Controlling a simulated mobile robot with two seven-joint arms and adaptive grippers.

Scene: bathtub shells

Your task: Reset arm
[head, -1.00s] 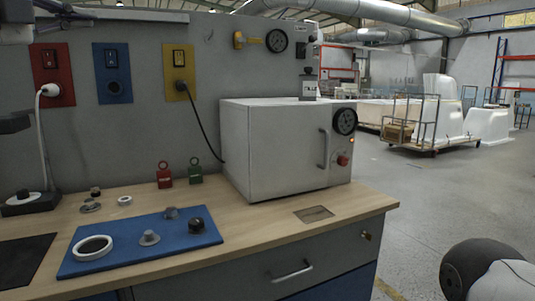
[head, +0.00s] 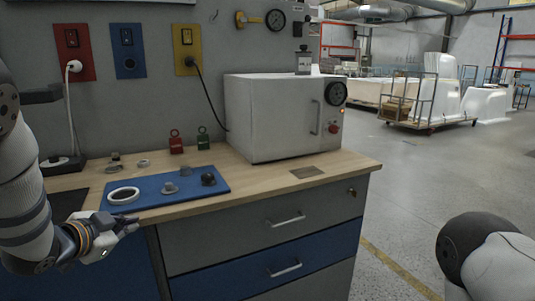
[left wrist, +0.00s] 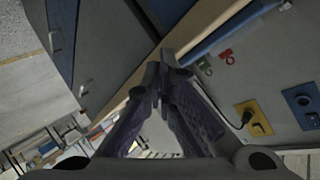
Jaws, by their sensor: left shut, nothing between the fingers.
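My left arm comes in from the left in the head view. Its gripper (head: 128,226) is at the front edge of the workbench, in front of the blue mat (head: 150,205). In the left wrist view the left gripper (left wrist: 160,90) has its fingertips together with nothing between them. Part of my right arm shows at the lower right of the head view, but its gripper is out of view.
The workbench (head: 275,177) holds a white ring (head: 123,195), small knobs on the mat, red (head: 176,141) and green (head: 203,138) padlocks and a grey box oven (head: 270,115). Drawers (head: 285,221) are below. Open floor (head: 415,200) lies to the right.

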